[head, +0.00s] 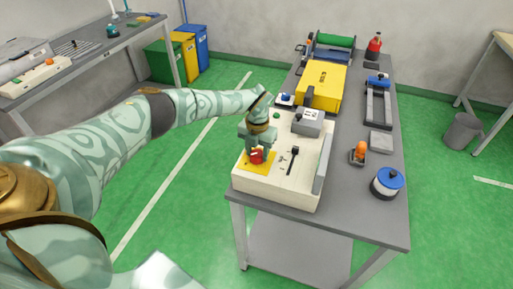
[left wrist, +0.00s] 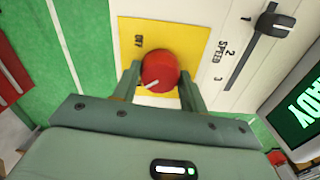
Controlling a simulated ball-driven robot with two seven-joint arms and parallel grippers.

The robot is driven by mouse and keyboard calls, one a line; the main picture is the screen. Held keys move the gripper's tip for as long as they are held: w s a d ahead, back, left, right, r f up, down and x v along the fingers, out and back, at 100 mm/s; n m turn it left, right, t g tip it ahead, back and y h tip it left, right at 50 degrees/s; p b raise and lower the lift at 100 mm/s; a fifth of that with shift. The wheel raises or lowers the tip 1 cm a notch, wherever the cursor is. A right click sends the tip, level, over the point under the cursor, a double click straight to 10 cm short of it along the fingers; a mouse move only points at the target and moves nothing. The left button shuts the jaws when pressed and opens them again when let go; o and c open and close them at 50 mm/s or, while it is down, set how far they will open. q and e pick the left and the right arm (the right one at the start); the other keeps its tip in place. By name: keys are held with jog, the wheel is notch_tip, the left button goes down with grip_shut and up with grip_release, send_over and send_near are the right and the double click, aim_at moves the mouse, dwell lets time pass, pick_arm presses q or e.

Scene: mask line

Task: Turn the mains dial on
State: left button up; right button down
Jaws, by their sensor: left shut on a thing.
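The red mains dial (head: 257,156) sits on a yellow plate (left wrist: 200,42) on the sloped top of a cream control box (head: 277,190). In the left wrist view, the dial (left wrist: 159,70) stands between my left gripper's two green fingers, which are shut on it from both sides. The dial's white mark points to the lower left in that view. The word OFF is printed on the plate above and left of the dial; any other word is hidden. My left gripper (head: 257,149) comes down onto the dial from above. My right gripper is not in view.
A black speed lever (head: 294,153) is right of the dial. A screen (left wrist: 305,110) shows green letters, partly cut off. On the grey bench are a yellow box (head: 320,84), a blue-lidded spool (head: 387,181) and an orange knob (head: 360,150).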

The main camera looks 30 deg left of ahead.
aim_at(257, 153)
pick_arm(q)
jog(key=shift+n, duration=0.6)
jog(key=shift+p, duration=0.35)
jog(key=o, duration=1)
notch_tip(257, 153, up, 16)
jog(key=p, duration=0.2)
jog(key=shift+r+p, duration=0.15)
jog(key=shift+p, duration=0.25)
